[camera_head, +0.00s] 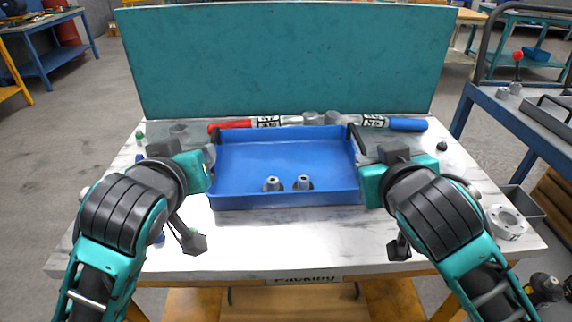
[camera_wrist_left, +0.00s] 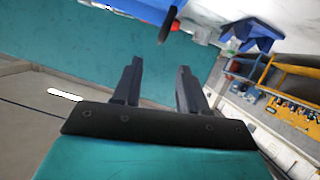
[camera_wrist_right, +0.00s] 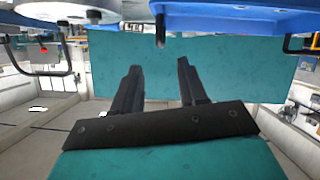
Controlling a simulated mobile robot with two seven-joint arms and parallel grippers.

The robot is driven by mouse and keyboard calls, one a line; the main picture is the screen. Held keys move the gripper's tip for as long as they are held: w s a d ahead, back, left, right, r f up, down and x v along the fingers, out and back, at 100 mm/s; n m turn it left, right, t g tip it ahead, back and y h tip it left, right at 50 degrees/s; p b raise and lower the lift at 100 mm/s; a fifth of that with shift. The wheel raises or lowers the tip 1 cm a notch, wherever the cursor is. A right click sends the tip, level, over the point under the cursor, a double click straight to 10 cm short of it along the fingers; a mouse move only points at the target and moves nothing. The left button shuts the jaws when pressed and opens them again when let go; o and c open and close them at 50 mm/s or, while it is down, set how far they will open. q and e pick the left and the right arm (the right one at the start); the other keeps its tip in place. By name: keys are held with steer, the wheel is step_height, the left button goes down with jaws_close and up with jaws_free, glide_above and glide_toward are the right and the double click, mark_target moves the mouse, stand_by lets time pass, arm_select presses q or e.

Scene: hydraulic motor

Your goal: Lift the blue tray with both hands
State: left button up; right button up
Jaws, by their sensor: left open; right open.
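The blue tray (camera_head: 287,199) sits level on the white table, with two small grey metal parts (camera_head: 303,183) at its near side. My left gripper (camera_head: 209,156) is at the tray's left side and my right gripper (camera_head: 361,152) is at its right side. In the left wrist view the open fingers (camera_wrist_left: 160,72) have nothing between them; a dark handle (camera_wrist_left: 170,22) is above them. In the right wrist view the open fingers (camera_wrist_right: 159,68) are also empty, below a dark handle (camera_wrist_right: 160,30) and the tray (camera_wrist_right: 225,20). Wrists partly hide both tray ends.
A teal panel (camera_head: 285,60) stands behind the tray. A red-ended tool (camera_head: 230,125) and a blue-ended tool (camera_head: 407,124) lie behind it. A round grey flange (camera_head: 507,221) is at the table's right. The white table (camera_head: 300,245) is clear in front.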

mark_target(212, 139)
arm_select(q)
steer(key=x, duration=1.2)
steer(key=shift+w+f, duration=0.15)
steer(key=shift+w, duration=0.2)
arm_select(e)
steer(key=x, duration=1.2)
steer(key=shift+w+f, duration=0.15)
steer(key=shift+w, duration=0.2)
arm_select(q)
steer(key=c, duration=0.8)
arm_select(e)
steer(key=c, duration=0.8)
arm_select(q)
jaws_close()
arm_select(e)
jaws_close()
arm_select(q)
steer(key=shift+a, duration=0.1)
